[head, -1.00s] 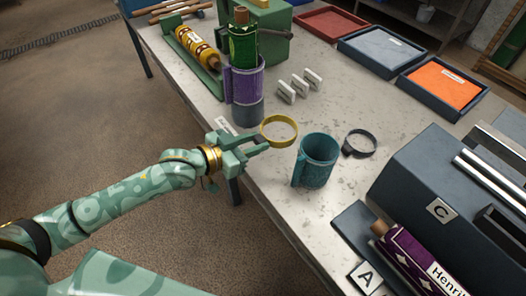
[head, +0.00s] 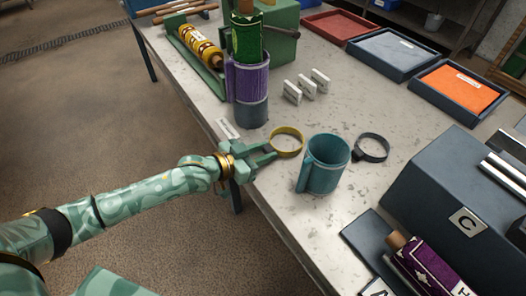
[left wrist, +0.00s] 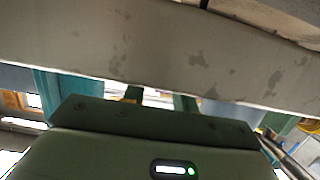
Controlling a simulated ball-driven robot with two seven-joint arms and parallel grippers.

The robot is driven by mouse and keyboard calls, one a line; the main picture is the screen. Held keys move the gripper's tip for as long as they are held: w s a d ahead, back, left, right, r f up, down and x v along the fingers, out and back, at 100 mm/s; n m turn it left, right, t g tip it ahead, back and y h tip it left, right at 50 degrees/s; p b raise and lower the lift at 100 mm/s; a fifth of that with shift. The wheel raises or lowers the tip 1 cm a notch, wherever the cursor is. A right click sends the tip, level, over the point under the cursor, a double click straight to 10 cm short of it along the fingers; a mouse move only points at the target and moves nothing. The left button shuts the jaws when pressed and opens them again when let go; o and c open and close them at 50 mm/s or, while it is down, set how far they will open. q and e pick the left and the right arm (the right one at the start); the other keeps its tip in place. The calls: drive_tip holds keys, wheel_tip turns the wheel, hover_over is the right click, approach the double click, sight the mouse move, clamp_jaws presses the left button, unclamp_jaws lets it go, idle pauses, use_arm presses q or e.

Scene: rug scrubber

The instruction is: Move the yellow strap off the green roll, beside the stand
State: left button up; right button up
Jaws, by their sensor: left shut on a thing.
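The yellow strap (head: 287,155) is a thin ring. My left gripper (head: 268,156) is shut on its near left side and holds it by the table's left edge, between the stand and the teal mug. I cannot tell whether it touches the tabletop. In the left wrist view a small yellow piece (left wrist: 133,94) shows at the fingers. The green roll (head: 246,38) stands upright in a purple-and-grey cup-like stand (head: 248,90), with no yellow strap around it. My right gripper is not in view.
A teal mug (head: 326,165) stands just right of the strap, with a dark ring clamp (head: 372,148) beyond it. White blocks (head: 306,84) stand right of the stand. A yellow roll (head: 200,46) lies in a green cradle. A dark case (head: 460,185) fills the right.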

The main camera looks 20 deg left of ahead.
use_arm(q)
drive_tip(key=o, duration=1.1)
drive_tip(key=shift+f, duration=0.1)
